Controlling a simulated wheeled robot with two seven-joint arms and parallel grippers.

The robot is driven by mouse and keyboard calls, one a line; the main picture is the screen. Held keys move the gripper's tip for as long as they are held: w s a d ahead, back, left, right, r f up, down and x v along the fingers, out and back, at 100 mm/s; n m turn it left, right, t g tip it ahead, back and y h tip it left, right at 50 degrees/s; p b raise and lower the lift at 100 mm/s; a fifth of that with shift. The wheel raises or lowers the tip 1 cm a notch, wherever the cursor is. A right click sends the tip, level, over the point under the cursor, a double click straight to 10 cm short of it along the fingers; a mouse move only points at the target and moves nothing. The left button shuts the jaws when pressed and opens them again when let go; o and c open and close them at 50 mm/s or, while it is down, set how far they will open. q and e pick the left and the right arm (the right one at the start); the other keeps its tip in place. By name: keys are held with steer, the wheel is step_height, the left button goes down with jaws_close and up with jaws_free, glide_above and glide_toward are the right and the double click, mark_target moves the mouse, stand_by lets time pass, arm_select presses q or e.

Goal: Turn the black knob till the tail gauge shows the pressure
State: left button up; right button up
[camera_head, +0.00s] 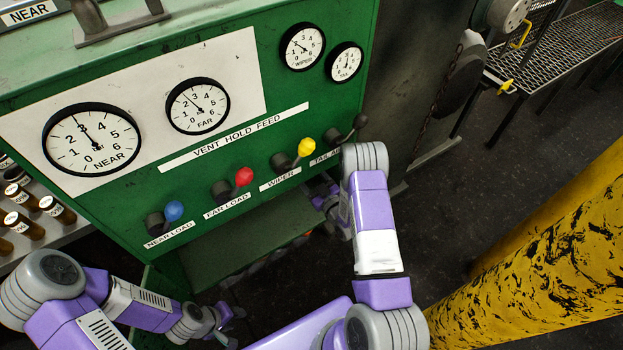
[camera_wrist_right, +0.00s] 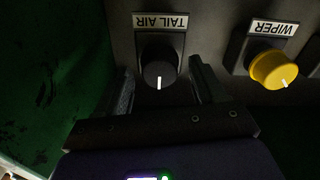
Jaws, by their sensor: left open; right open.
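The black knob (camera_wrist_right: 158,74), with a white index mark, sits below the TAIL AIR label in the right wrist view, where the lettering is upside down. My right gripper (camera_wrist_right: 162,68) is open, with one finger on each side of the knob; I cannot tell whether they touch it. In the head view the TAIL AIR knob (camera_head: 360,121) shows at the right end of the row, with my right forearm just below it. The tail gauge (camera_head: 344,62) is a small white dial at the upper right; its exact reading is too small to tell. My left gripper (camera_head: 232,325) is open, low in front of the panel.
The yellow WIPER knob (camera_head: 306,147) is beside the black one; the red (camera_head: 243,177) and blue (camera_head: 174,211) knobs are further left. NEAR (camera_head: 92,139), FAR (camera_head: 198,106) and WIPER (camera_head: 302,47) gauges are above. A yellow pillar (camera_head: 540,260) stands at right.

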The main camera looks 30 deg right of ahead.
steer(key=c, duration=1.1)
steer(key=shift+o, duration=0.2)
steer(key=shift+n, duration=1)
steer(key=o, duration=1.1)
steer(key=shift+c, duration=0.2)
steer(key=s+p, duration=0.2)
steer(key=s, duration=0.5)
steer(key=shift+s+d, duration=0.3)
steer(key=shift+s, duration=0.05)
